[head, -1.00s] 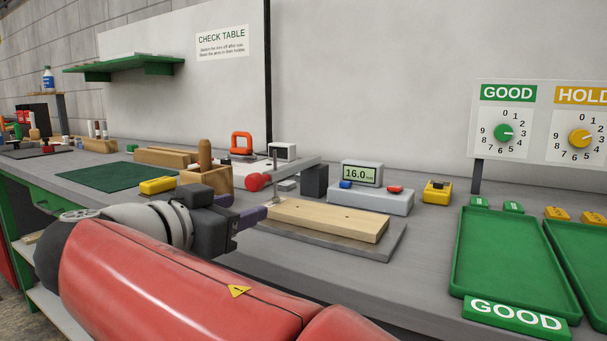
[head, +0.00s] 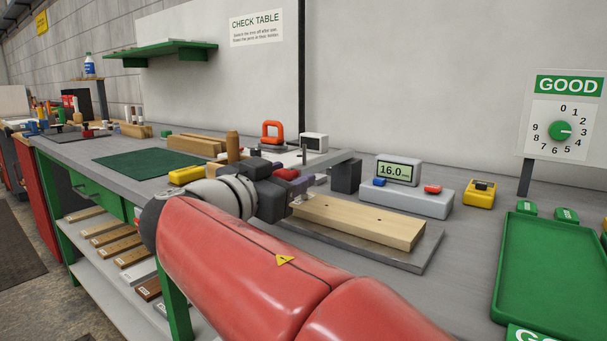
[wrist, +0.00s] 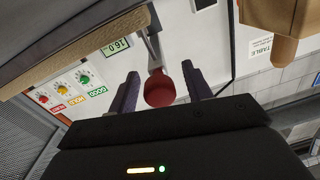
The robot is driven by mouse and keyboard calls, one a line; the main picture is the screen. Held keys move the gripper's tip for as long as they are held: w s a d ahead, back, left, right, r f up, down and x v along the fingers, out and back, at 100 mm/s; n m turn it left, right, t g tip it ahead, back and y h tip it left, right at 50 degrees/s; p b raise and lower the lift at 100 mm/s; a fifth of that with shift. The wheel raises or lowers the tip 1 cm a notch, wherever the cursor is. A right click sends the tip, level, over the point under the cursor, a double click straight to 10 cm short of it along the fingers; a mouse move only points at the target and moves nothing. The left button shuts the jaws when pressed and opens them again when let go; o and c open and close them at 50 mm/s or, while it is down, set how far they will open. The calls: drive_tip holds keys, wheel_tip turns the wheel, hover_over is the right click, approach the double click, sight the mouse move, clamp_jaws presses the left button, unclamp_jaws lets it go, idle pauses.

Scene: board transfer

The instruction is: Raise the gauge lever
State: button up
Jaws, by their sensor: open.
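The gauge lever (head: 328,161) is a grey bar that runs from a dark post (head: 345,177) toward my gripper. Its red ball knob (wrist: 165,87) shows between my fingers in the wrist view. In the head view my gripper (head: 298,181) largely hides the knob. My gripper is open, with one purple finger (wrist: 128,93) on each side of the knob. I see a gap on both sides, so the fingers do not grip it. A pale wooden board (head: 355,220) lies on a grey plate (head: 418,260) below the lever. The gauge display (head: 397,172) reads 16.0.
A yellow box (head: 481,193) stands right of the display. A green tray (head: 545,265) lies at the right. A wooden block with an upright peg (head: 233,146) and a yellow item (head: 187,175) stand left of my gripper. A green mat (head: 150,166) lies further left.

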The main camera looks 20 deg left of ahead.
drive_tip(key=shift+c, duration=0.2)
clamp_jaws()
